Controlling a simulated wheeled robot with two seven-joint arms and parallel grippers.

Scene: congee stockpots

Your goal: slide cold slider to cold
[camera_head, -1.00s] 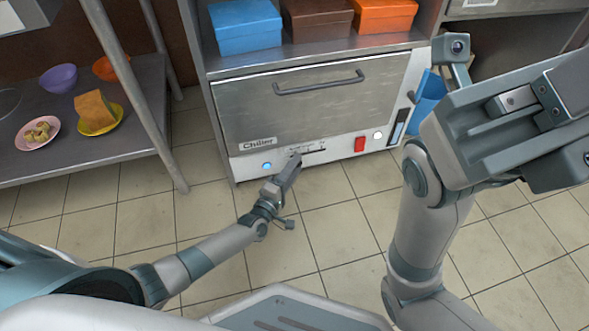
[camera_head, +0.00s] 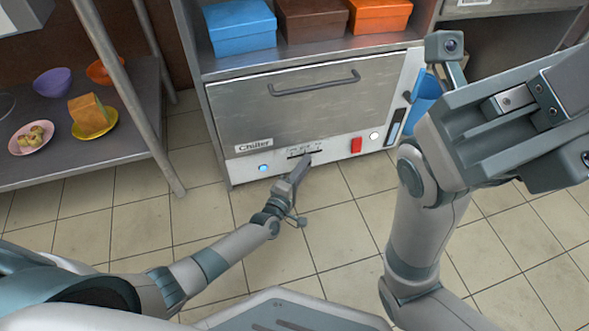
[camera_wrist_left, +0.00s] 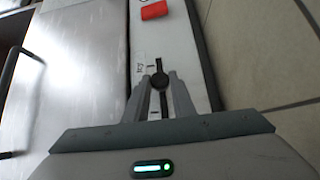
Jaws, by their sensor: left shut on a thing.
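The chiller (camera_head: 285,108) stands in front of me with its control strip low on the front. My left gripper (camera_head: 305,162) reaches up to the slot in that strip and covers the cold slider there. In the left wrist view, the slider's dark round knob (camera_wrist_left: 160,80) sits between the two fingertips, which are shut on it. Part of the slot shows left of the gripper in the head view. The markings are too small to read. My right gripper (camera_head: 530,110) is large at the right, apart from the chiller; its fingers cannot be made out clearly.
A red switch (camera_head: 356,146) and white knob (camera_head: 374,136) lie right of the slot; a blue light (camera_head: 263,168) lies left. The door handle (camera_head: 314,83) is above. A steel table (camera_head: 60,165) with dishes stands left. The tiled floor in front is clear.

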